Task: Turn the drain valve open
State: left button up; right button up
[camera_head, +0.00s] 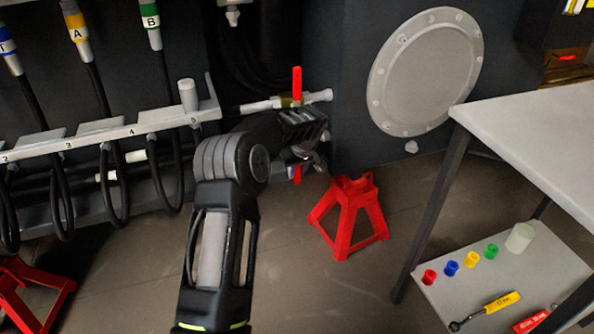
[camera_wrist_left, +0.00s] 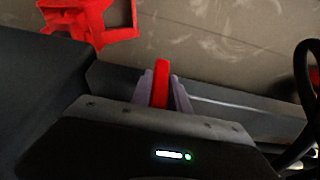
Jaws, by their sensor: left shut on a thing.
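The drain valve is a brass-coloured body (camera_head: 287,102) on a pale horizontal pipe (camera_head: 318,97) at the upper middle of the head view. Its red handle (camera_head: 297,80) stands upright, across the pipe. A second red piece shows just below my gripper; I cannot tell whether it belongs to the same handle. My left gripper (camera_head: 304,140) is just below the pipe and hides part of the valve. In the left wrist view the red handle (camera_wrist_left: 161,83) sits between the two grey fingers, which are shut on it. My right gripper is not in view.
A red stand (camera_head: 349,215) is on the floor right of my gripper. A numbered rail (camera_head: 110,135) with hanging hoses is at the left. A round bolted cover (camera_head: 425,70) is on the dark wall. A table (camera_head: 540,125) with a lower shelf (camera_head: 455,300) stands at the right.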

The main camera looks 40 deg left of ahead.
pick_arm(q)
grip_shut()
dwell(0.8)
jog(key=shift+s, duration=0.1)
